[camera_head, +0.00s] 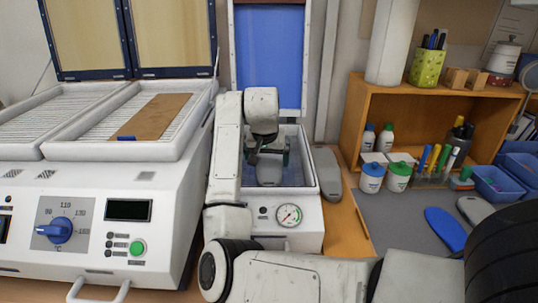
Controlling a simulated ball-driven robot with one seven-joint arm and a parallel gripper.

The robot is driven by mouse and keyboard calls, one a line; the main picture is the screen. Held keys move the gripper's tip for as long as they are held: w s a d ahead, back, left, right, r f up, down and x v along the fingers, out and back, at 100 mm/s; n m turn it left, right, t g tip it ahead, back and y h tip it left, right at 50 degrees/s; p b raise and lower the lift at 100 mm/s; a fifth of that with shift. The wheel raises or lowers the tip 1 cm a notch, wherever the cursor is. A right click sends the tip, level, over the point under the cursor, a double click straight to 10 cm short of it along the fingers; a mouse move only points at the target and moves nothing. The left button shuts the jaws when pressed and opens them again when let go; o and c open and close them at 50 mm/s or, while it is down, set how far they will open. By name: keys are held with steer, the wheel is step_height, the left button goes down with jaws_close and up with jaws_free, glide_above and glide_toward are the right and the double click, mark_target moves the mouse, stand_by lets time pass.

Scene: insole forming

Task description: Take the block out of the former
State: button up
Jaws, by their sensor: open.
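The former (308,215) is a white box with a pressure gauge on its front. Its blue lid (268,60) stands raised behind it. A grey block (269,174) lies inside the former, partly hidden by my gripper and wrist. My gripper (270,157) is open and reaches down into the former, above or around the far part of this block. I cannot tell whether the fingers touch it. A second grey, rounded block (325,172) stands outside, against the right side of the former.
The heater (90,215) with open lids and a brown sheet (155,116) on its grille stands at left. A wooden shelf (352,105), bottles and pens stand at right. A blue insole (445,229) lies on the grey mat (400,225). My arm crosses the front.

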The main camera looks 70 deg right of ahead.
steer(key=shift+x, duration=1.2)
steer(key=shift+c, duration=0.5)
steer(key=shift+r, duration=0.1)
steer(key=c, duration=1)
steer(key=shift+o, duration=0.2)
steer(key=shift+r, duration=0.1)
